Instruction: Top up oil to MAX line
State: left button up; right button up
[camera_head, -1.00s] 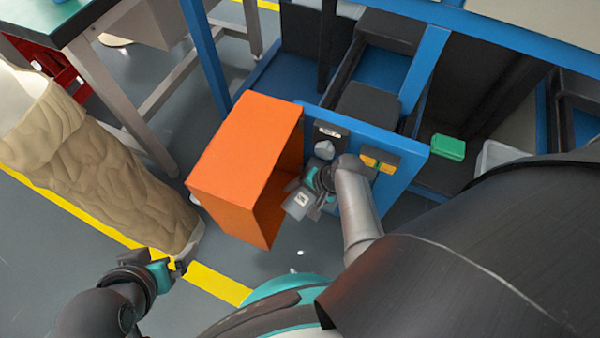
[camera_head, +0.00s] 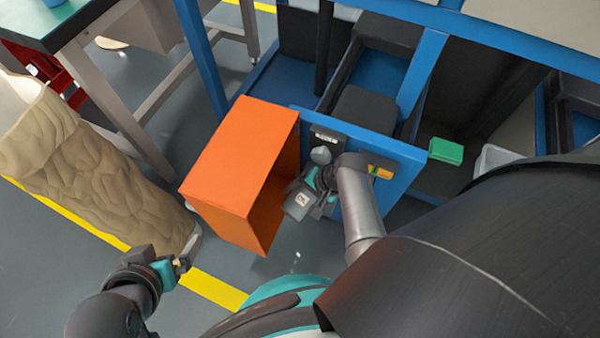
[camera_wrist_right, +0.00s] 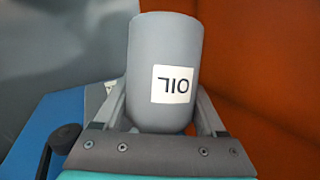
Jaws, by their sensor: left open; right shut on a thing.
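A grey oil can (camera_wrist_right: 150,50) with a white OIL label is held between the fingers of my right gripper (camera_wrist_right: 163,112). In the head view the oil can (camera_head: 297,206) is beside the blue machine panel (camera_head: 405,165), at the open side of an orange cover (camera_head: 240,165). A small pale grey knob-like part (camera_head: 320,155) sits on the panel just above my right gripper. Its exact contact with the can cannot be told. No MAX line can be made out. My left gripper (camera_head: 182,264) is open and empty over the floor at lower left.
A large beige sack-like column (camera_head: 95,165) stands at left, close to my left gripper. The orange cover walls in the can's left side. A green block (camera_head: 446,151) lies in the rack at right. A yellow floor line (camera_head: 215,288) runs across open grey floor.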

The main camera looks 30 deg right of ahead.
jog(key=shift+r, duration=0.2)
jog(key=shift+p, duration=0.5)
jog(key=shift+y, duration=0.3)
jog(key=shift+a+r+y+p, duration=0.15)
jog(key=shift+r+y+p, duration=0.15)
jog(key=shift+p, duration=0.05)
jog(key=shift+f, duration=0.1)
jog(key=shift+s, duration=0.1)
dwell(5.5)
